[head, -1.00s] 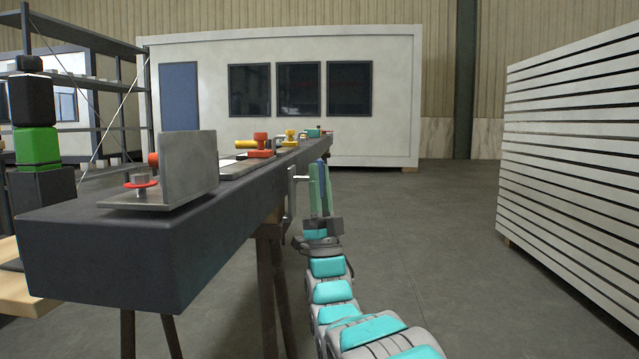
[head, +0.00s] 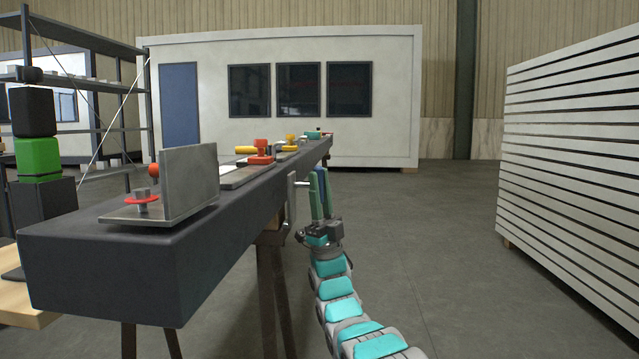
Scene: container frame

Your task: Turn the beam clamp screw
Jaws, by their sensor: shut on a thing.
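The beam clamp (head: 291,191) is a small grey metal piece on the right side face of the dark beam (head: 110,262). A short light stub of its screw (head: 303,183) points right towards my gripper. My gripper (head: 318,176) stands beside the clamp with its green and blue fingers pointing up. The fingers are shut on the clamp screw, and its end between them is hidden. My arm reaches up from the lower right.
A trestle (head: 272,290) stands below the beam. A panel stack (head: 575,150) is at right. The floor between is clear.

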